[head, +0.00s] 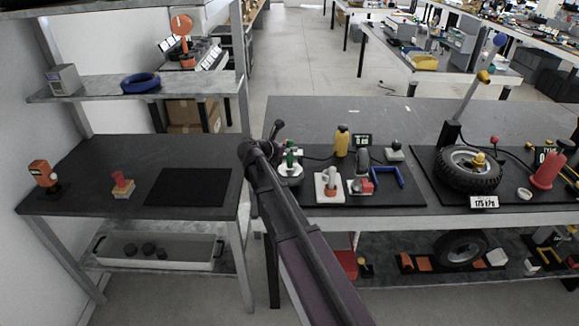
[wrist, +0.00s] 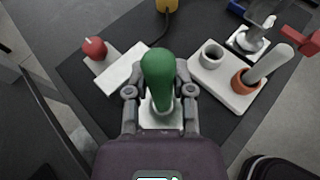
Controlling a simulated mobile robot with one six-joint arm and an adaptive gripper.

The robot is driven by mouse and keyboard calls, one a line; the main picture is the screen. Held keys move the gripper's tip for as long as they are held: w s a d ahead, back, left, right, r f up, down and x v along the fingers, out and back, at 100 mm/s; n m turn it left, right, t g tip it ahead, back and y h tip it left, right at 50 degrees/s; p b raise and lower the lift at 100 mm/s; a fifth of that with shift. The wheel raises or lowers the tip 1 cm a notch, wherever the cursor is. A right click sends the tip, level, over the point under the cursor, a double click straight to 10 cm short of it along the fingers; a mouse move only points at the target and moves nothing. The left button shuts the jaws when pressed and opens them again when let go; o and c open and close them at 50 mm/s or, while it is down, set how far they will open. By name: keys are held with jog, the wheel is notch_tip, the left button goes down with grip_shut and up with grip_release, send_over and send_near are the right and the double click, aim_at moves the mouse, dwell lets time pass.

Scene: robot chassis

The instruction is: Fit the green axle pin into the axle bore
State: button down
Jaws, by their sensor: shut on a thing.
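The green axle pin (wrist: 157,72) stands between the two fingers of my gripper (wrist: 159,96), which is shut on it. It also shows in the head view (head: 291,157), beside my gripper (head: 281,154). The pin's pale lower part is over a small white block (wrist: 160,121); I cannot tell whether it touches or enters it. To the right, a white base (wrist: 222,88) bears an empty grey round socket (wrist: 212,53) and an orange ring (wrist: 245,81) with a pale, tilted pin in it. I cannot tell which opening is the axle bore.
A white plate with a red knob (wrist: 95,46) lies left of my gripper. A yellow bottle-like thing (head: 341,140), a blue bracket (head: 386,177) and a tyre (head: 469,168) stand on the bench. A black mat (head: 188,187) on the left table is bare.

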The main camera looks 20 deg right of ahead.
aim_at(288, 160)
jog(key=shift+f+b, duration=0.45)
jog(key=shift+f, duration=0.3)
jog(key=shift+f+b, duration=1.85)
jog(key=shift+f, duration=0.15)
jog(key=shift+c, duration=2.4)
grip_release()
